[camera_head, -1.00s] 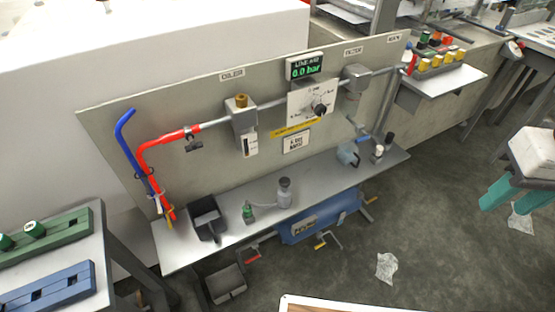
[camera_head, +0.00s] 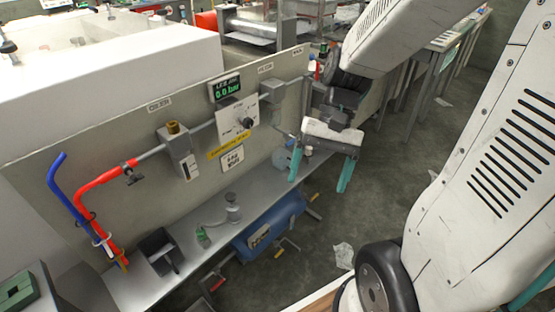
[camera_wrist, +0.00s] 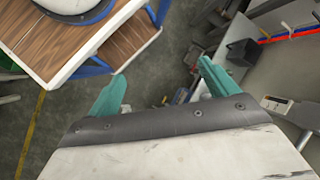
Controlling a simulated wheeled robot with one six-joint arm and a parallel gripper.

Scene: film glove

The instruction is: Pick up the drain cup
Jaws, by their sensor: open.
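A bluish translucent cup (camera_head: 296,157), which looks like the drain cup, stands at the far right end of the grey shelf (camera_head: 190,234), below the filter. One finger of my gripper partly hides it in the head view. My gripper (camera_head: 317,184) is open and empty, its teal fingers pointing down beside the shelf's right end, apart from the cup as far as I can tell. In the wrist view my gripper (camera_wrist: 162,70) shows spread fingers with floor between them. I cannot make out the cup clearly there.
The upright panel (camera_head: 110,160) with pipes rises behind. A blue tank (camera_head: 272,222) lies below. Floor to the right is open.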

